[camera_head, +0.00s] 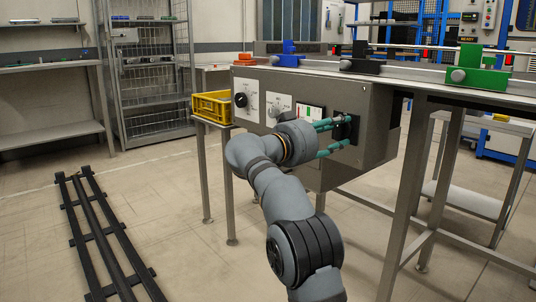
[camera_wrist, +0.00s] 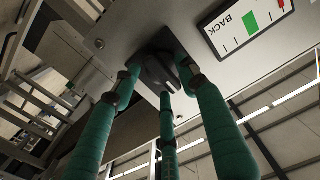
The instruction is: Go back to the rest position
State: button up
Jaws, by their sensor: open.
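My gripper (camera_head: 334,136) has long green fingers and reaches the front of the grey control box (camera_head: 375,105) under the conveyor. In the wrist view, three green fingers of my gripper (camera_wrist: 163,84) stand spread around a black knob (camera_wrist: 157,71) on the panel. The fingers are open. The fingertips are close to the panel, and I cannot tell whether any of them touches the knob. In the head view the knob is mostly hidden behind the fingers.
A label plate marked BACK (camera_wrist: 247,22) is beside the knob. Two dials (camera_head: 241,100) (camera_head: 277,108) sit further left on the box. A yellow crate (camera_head: 211,107) stands left of it. Table legs (camera_head: 407,195) are to the right. Floor rails (camera_head: 100,235) lie at left; floor between is clear.

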jog(key=v, duration=1.1)
jog(key=x, duration=1.1)
jog(key=shift+s, duration=0.1)
jog(key=shift+r+p, duration=0.3)
jog(key=shift+p, duration=0.25)
jog(key=shift+r+n+p, duration=0.1)
jog(key=shift+n+p, duration=0.45)
jog(key=shift+n, duration=0.15)
jog(key=shift+f+n+p, duration=0.25)
jog(key=shift+n+p, duration=0.45)
jog(key=shift+n, duration=0.1)
